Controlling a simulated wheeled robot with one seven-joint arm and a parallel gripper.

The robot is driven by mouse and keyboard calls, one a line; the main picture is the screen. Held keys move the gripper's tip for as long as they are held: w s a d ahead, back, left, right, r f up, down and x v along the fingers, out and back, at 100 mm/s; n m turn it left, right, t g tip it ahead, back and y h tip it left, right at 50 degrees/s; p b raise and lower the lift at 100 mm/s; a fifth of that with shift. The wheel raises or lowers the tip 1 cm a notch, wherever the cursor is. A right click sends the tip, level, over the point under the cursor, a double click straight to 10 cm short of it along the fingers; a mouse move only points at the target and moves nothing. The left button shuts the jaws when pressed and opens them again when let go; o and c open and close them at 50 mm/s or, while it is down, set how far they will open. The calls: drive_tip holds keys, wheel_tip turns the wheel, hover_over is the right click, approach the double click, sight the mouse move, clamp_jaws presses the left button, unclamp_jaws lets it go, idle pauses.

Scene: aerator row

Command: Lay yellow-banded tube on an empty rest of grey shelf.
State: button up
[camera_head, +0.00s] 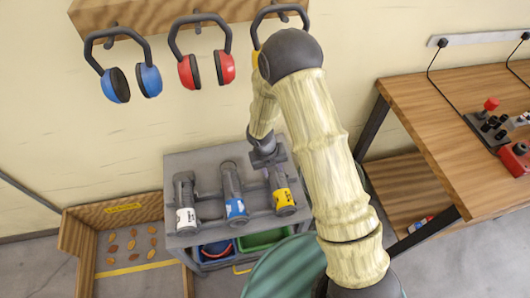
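The grey shelf (207,160) stands against the wall, with three dark tubes side by side on it. The yellow-banded tube (283,198) is the rightmost. Its yellow band faces the front edge, and its upper end is covered by my gripper. The blue-banded tube (234,207) lies in the middle and the white-banded tube (185,218) at the left. My gripper (268,161) points down at the far end of the yellow-banded tube. Its fingertips are too small and hidden to show whether they are shut on the tube. Rests beneath the tubes are largely hidden.
Blue (215,250) and green (262,239) bins sit under the shelf. A green round thing (285,270) is in front. A wooden workbench (455,130) stands right, a wooden tray (95,215) left. Ear defenders (203,66) hang on the wall above.

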wheel_tip(320, 180, up, 10)
drive_tip(key=a, duration=0.2)
drive_tip(key=shift+s+a+r, duration=0.2)
drive_tip(key=shift+s+a, duration=0.1)
drive_tip(key=shift+s, duration=0.15)
drive_tip(key=s+d+r+n, duration=0.3)
drive_tip(key=d+n, duration=0.3)
drive_tip(key=n, duration=0.5)
drive_tip(key=s+d+r+n+t+y, duration=0.1)
drive_tip(key=s+d+r+n, duration=0.3)
drive_tip(key=n, duration=0.7)
drive_tip(key=s+d+r+n+t+y, duration=0.1)
drive_tip(key=s+d+r+n, duration=0.2)
drive_tip(key=d+r+n, duration=0.3)
drive_tip(key=d+n, duration=0.2)
drive_tip(key=n, duration=0.2)
drive_tip(key=shift+s+r+n, duration=0.25)
drive_tip(key=shift+s+n, duration=0.1)
drive_tip(key=shift+n, duration=0.05)
drive_tip(key=shift+o, duration=0.2)
drive_tip(key=shift+d, duration=0.2)
